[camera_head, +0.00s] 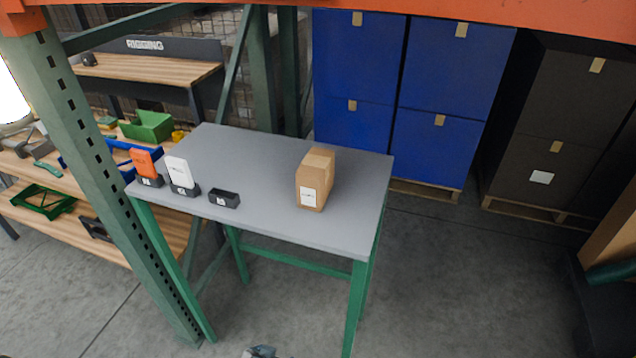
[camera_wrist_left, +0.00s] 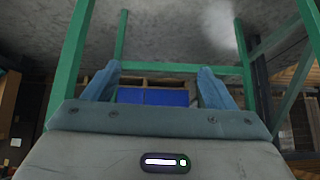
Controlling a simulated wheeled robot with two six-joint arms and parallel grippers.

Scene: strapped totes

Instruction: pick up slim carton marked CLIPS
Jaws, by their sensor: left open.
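An orange slim carton (camera_head: 143,162) and a white slim carton (camera_head: 179,171) stand upright in small dark holders at the left of the grey table. A third dark holder (camera_head: 224,199) beside them looks empty. A brown carton (camera_head: 315,178) with a white label stands right of the table's middle. The print on the cartons is too small to read, so I cannot tell which says CLIPS. My left gripper (camera_wrist_left: 157,88) is open and empty, its two fingers wide apart, facing the green table legs. No carton shows in the left wrist view. My right gripper is not in view.
The grey table (camera_head: 280,228) has free room at its front and back right. A green rack post (camera_head: 105,190) rises close by its left side. Blue totes (camera_head: 357,65) and dark totes (camera_head: 570,95) stand on pallets behind. A wooden shelf with bins is at left.

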